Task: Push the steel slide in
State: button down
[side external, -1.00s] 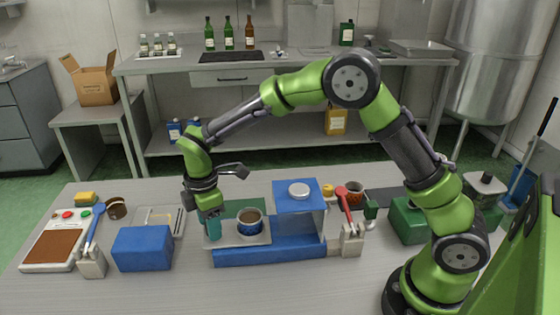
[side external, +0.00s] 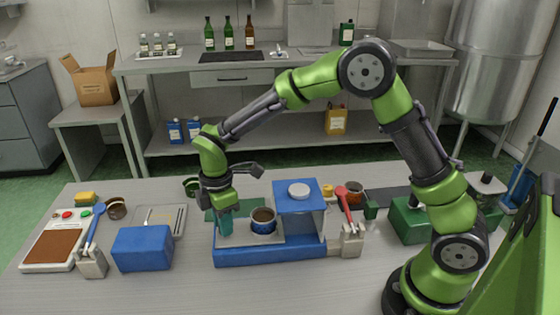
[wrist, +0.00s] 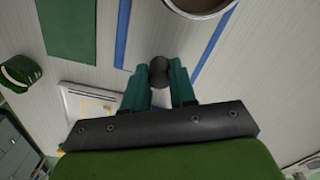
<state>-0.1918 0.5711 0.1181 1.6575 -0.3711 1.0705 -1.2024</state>
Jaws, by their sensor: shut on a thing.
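The steel slide (side external: 238,238) is a flat grey plate lying in a blue base (side external: 270,253). It carries a cup (side external: 263,220) with brown contents. The slide's right part is under a blue housing (side external: 300,196) with a pale round disc on top. My gripper (side external: 227,228) is at the slide's left end, pointing down. In the wrist view, the teal fingertips are shut on a dark round knob (wrist: 159,72). Part of the cup (wrist: 200,4) shows at the top of that view. How the knob joins the slide is hidden.
A blue block (side external: 142,249) and a clamp with a blue lever (side external: 93,256) stand at the left. A clamp with a red lever (side external: 351,238) stands right of the housing. A green mat (side external: 235,205) lies behind the base. The table front is clear.

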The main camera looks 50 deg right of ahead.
aim_at(244, 231)
jog(key=s+d, duration=0.3)
jog(key=shift+s+d, duration=0.1)
jog(key=shift+d, duration=0.05)
jog(key=c, duration=0.9)
grip_release()
jog(key=shift+r, duration=0.1)
notch_tip(244, 231, up, 17)
